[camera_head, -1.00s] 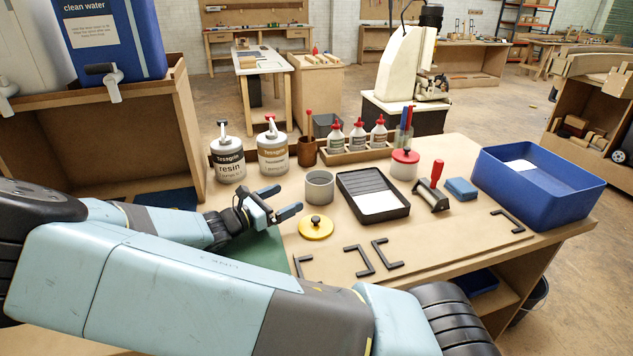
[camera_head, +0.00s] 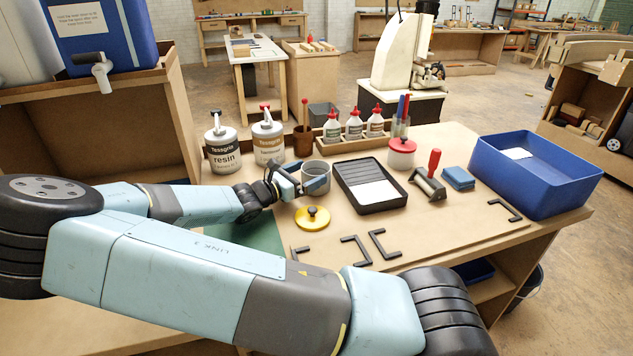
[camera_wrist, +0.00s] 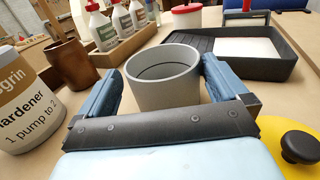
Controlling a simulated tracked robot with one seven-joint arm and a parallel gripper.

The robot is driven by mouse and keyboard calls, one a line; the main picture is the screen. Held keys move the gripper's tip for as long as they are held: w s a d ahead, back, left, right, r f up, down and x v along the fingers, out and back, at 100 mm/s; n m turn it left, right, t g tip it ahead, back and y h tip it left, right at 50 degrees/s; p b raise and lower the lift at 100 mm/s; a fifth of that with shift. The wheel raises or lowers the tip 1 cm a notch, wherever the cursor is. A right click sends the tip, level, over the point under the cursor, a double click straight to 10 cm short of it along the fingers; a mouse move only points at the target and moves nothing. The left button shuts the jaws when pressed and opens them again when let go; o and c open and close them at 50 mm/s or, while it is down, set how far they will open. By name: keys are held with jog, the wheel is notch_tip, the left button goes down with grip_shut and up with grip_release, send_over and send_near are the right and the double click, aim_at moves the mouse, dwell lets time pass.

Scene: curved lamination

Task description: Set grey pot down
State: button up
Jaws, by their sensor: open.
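The grey pot (camera_head: 312,172) stands upright and open-topped on the workbench, left of the black tray. In the wrist view the grey pot (camera_wrist: 162,78) shows ahead, its inside looking empty. My gripper (camera_head: 304,178) is open at the pot, with its blue fingers on either side of it. In the wrist view my gripper (camera_wrist: 160,85) has one finger left of the pot and one right. The right finger looks very near the pot wall; I cannot tell whether either finger touches. The pot's lower near side is hidden behind my gripper.
A yellow lid (camera_head: 312,219) with a black knob lies in front of the pot. The black tray (camera_head: 391,205) is close on the right. Resin (camera_head: 223,152) and hardener (camera_head: 268,143) cans and a brown cup (camera_head: 303,142) stand behind left. Bare board lies before the tray.

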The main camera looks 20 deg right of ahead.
aim_at(326, 164)
jog(key=shift+x, duration=2.15)
jog(key=shift+s+r, duration=0.1)
jog(key=shift+r, duration=0.1)
jog(key=shift+c, duration=0.5)
jog(key=c, duration=0.8)
jog(key=shift+r, duration=0.1)
